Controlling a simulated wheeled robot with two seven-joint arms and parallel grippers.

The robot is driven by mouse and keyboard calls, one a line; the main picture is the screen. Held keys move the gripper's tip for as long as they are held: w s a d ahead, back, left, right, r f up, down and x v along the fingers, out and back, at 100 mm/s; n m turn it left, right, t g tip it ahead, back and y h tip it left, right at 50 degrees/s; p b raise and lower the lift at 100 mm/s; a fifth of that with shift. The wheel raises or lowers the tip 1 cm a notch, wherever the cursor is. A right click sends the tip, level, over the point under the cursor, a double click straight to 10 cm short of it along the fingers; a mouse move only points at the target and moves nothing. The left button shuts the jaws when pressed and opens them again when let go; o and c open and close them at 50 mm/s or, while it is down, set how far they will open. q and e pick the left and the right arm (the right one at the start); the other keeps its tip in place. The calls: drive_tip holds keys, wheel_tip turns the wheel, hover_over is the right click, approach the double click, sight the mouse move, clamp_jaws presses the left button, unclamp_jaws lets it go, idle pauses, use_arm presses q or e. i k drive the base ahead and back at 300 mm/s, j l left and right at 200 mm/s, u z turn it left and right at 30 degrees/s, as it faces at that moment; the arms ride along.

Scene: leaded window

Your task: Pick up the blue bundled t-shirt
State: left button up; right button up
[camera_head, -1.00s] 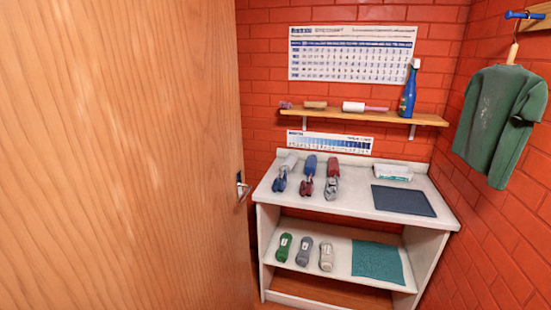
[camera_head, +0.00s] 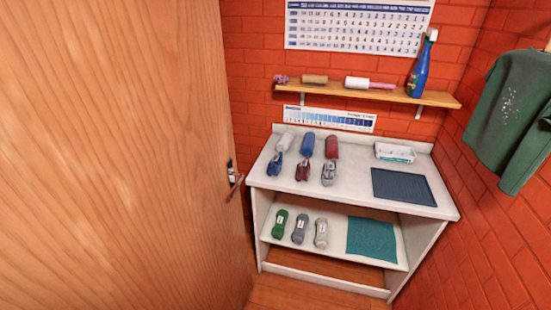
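On the white counter are two short rows of small items. In the front row, a blue bundle (camera_head: 275,164) lies at the left, beside a dark red bundle (camera_head: 302,170) and a grey bundle (camera_head: 328,173). Behind them are a white roll (camera_head: 286,142), a blue roll (camera_head: 308,144) and a red roll (camera_head: 331,147). The front blue thing looks bunched and tied, and the blue one behind is smoother. I cannot tell for certain which is the bundled t-shirt. Neither of my grippers is in view.
A wooden door (camera_head: 110,150) fills the left side, its handle (camera_head: 234,177) close to the counter (camera_head: 355,206). Below are several yarn-like bundles and a teal cloth (camera_head: 371,239). A green shirt (camera_head: 510,115) hangs right.

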sight(274, 165)
drive_tip(key=i+l+z, duration=0.25)
drive_tip(key=i+l, duration=0.2)
drive_tip(key=i+l+z, duration=0.3)
drive_tip(key=i+l, duration=0.2)
